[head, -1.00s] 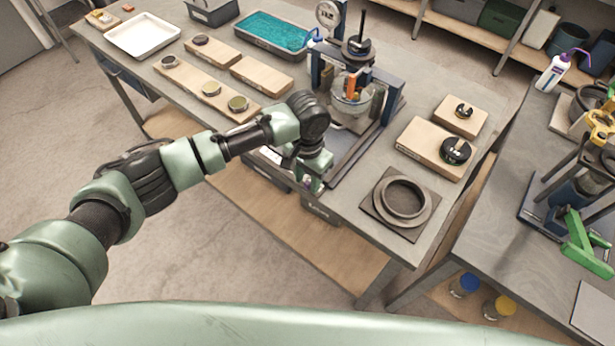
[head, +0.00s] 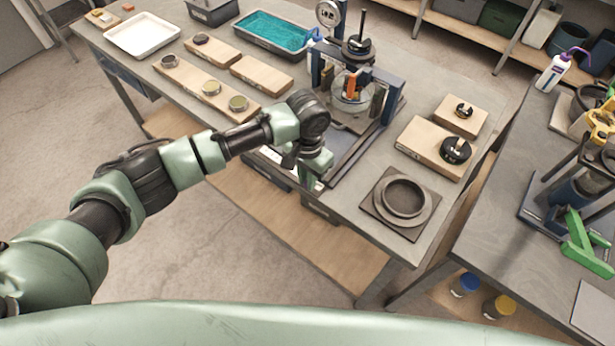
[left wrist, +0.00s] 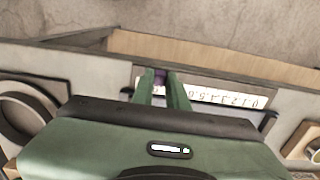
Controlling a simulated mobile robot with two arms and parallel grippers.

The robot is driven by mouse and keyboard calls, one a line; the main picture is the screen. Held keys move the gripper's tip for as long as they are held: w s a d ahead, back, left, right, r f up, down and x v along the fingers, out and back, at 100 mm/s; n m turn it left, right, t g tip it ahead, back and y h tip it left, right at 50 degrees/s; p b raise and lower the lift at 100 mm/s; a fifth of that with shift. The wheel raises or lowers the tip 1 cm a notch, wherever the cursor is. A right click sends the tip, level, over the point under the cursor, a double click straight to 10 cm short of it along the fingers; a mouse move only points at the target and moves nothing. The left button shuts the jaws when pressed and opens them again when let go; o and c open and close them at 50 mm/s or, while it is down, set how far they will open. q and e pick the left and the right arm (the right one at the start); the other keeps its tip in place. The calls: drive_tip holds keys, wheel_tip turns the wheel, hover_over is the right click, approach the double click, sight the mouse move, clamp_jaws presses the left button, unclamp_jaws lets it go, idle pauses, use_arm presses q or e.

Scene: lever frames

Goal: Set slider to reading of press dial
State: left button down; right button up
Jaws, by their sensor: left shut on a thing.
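The press (head: 375,100) stands on the workbench, with its round white dial (head: 328,12) at the top left of its frame. The dial's reading is too small to make out. The slider's white numbered scale (left wrist: 225,96) runs along the bench's front edge, and part of it shows in the head view (head: 269,155). My left gripper (head: 309,180) is at the front edge, in front of the press. In the left wrist view its green fingers (left wrist: 160,88) are shut on the small dark purple slider knob (left wrist: 160,76). My right gripper is not in view.
A ring on a square plate (head: 403,198) and wooden blocks with black weights (head: 432,147) stand right of the press. Boards with small tins (head: 208,90), a white tray (head: 143,36) and a teal-filled tray (head: 270,32) lie left. A second table (head: 500,200) stands at right.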

sight(271, 162)
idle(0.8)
use_arm(q)
drive_tip(key=w+a, duration=0.2)
drive_tip(key=a, duration=0.1)
drive_tip(key=w+a, duration=0.2)
drive_tip(key=a, duration=0.2)
drive_tip(key=w+a, duration=0.3)
drive_tip(key=shift+a, duration=0.3)
drive_tip(key=shift+d, duration=0.15)
drive_tip(key=c, duration=1.4)
unclamp_jaws()
wheel_tip(271, 162, up, 8)
drive_tip(key=b, duration=0.1)
drive_tip(key=shift+f, duration=0.1)
